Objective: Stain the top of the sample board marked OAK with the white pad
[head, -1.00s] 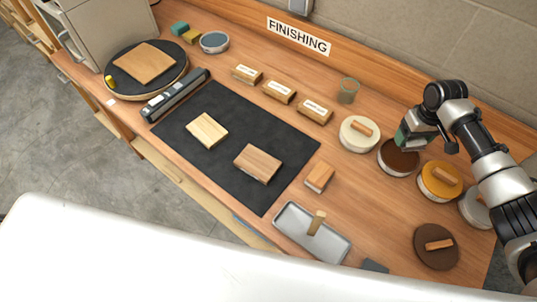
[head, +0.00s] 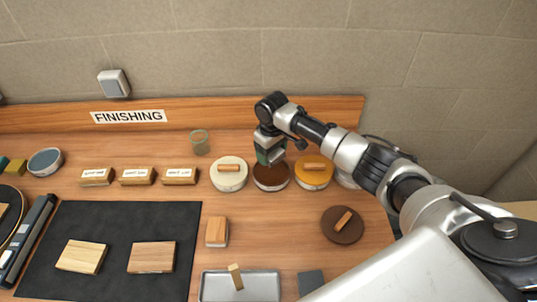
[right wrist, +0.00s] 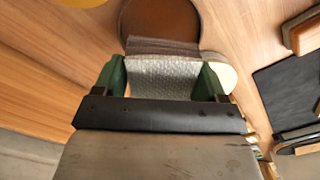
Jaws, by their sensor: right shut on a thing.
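My right gripper (head: 270,152) is over the open tin of dark brown stain (head: 270,177). In the right wrist view its green fingers (right wrist: 160,78) are shut on a whitish textured pad (right wrist: 160,72). A brown band shows along the pad's far edge, by the brown tin (right wrist: 160,18); I cannot tell whether they touch. Two sample boards lie flat on the black mat: a pale one (head: 82,257) and a browner one (head: 152,257). No OAK mark is readable on either. My left gripper is not in view.
A white tin (head: 229,174) and a yellow tin (head: 313,172) flank the brown one. Its likely lid (head: 343,226) lies in front. A wooden block (head: 217,232), a metal tray (head: 262,286) and several labelled blocks (head: 138,176) stand nearby. The black mat (head: 115,223) has free room.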

